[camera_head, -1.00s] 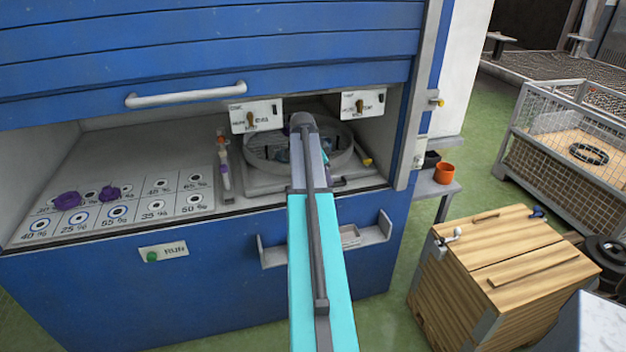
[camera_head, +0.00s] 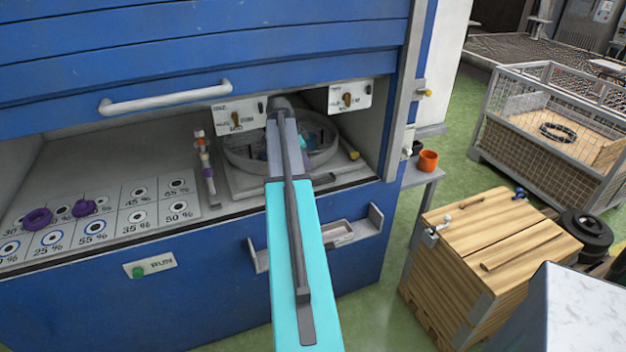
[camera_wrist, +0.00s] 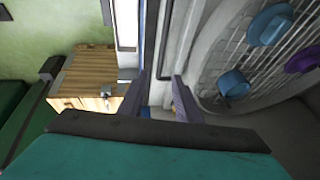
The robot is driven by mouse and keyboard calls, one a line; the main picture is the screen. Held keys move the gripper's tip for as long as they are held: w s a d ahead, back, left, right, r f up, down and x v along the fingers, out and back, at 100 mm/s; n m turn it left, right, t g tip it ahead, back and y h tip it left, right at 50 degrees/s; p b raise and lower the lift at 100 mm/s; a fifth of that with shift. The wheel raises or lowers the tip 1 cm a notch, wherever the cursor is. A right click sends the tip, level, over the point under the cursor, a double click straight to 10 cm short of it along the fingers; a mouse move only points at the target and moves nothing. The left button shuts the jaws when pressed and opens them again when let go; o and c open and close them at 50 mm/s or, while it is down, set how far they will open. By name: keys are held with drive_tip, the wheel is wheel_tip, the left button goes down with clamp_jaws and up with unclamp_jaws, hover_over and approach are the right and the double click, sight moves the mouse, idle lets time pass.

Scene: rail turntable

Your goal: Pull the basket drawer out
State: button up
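The round basket (camera_head: 239,154) sits on a grey sliding tray (camera_head: 228,184) inside the blue cabinet's opening, partly behind my arm. In the wrist view the basket's grey rim and wire mesh (camera_wrist: 239,62) fill the right side, with blue and purple pieces in it. A dark bar (camera_wrist: 151,45), perhaps the drawer handle, runs down towards my fingers. My gripper (camera_wrist: 162,98) is open, its two purple-grey fingers apart at the tray's front edge. I cannot tell whether they touch the bar. In the head view my arm hides the fingers.
The raised blue shutter with its white handle (camera_head: 165,97) is above the opening. A grey ledge (camera_head: 352,229) sticks out below it. To the right stand a side table with an orange cup (camera_head: 428,160), a wooden crate (camera_head: 455,275) and a mesh cage (camera_head: 500,135). Green floor lies between.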

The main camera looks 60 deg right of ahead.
drive_tip(key=shift+f, duration=0.1)
drive_tip(key=p, duration=0.4)
approach(315, 185)
drive_tip(key=shift+d+x, duration=0.2)
drive_tip(key=shift+x, duration=1.7)
drive_tip(key=shift+d+x, duration=0.2)
drive_tip(key=shift+x, duration=1.75)
drive_tip(key=shift+s+r, duration=0.1)
drive_tip(key=shift+r, duration=0.1)
drive_tip(key=shift+c, duration=0.4)
